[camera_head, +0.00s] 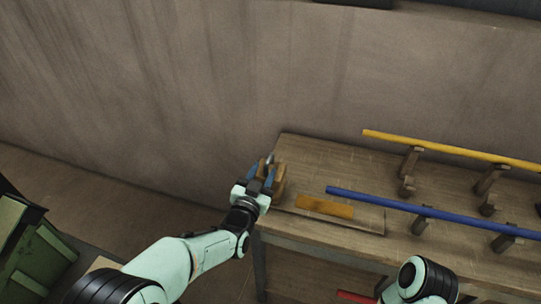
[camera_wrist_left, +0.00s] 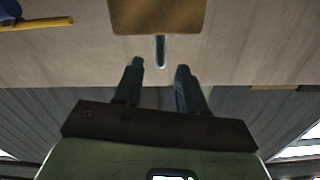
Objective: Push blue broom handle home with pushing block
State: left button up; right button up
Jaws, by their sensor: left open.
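The blue broom handle (camera_head: 430,212) lies on wooden supports above the table, its near-left end sticking out past them. It may be the blue shape at the upper left corner of the left wrist view. My left gripper (camera_head: 263,173) is open at the table's left end. A brown wooden block (camera_head: 281,180) stands right by its fingers, partly hidden by them. In the left wrist view a tan block (camera_wrist_left: 172,14) with a grey peg (camera_wrist_left: 160,50) lies ahead of my open fingers (camera_wrist_left: 158,70); the peg lines up between them, contact unclear. My right gripper is out of view.
A yellow handle (camera_head: 440,146) rests on supports further back. A wall rises behind. A green crate (camera_head: 35,255) is at the lower left.

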aim_at(273, 152)
pick_arm(q)
jog(key=x, duration=0.7)
jog(key=shift+w+f+p, duration=0.1)
jog(key=shift+w+p, duration=0.2)
jog(key=shift+p, duration=0.05)
jog(key=shift+d, duration=0.1)
grip_shut()
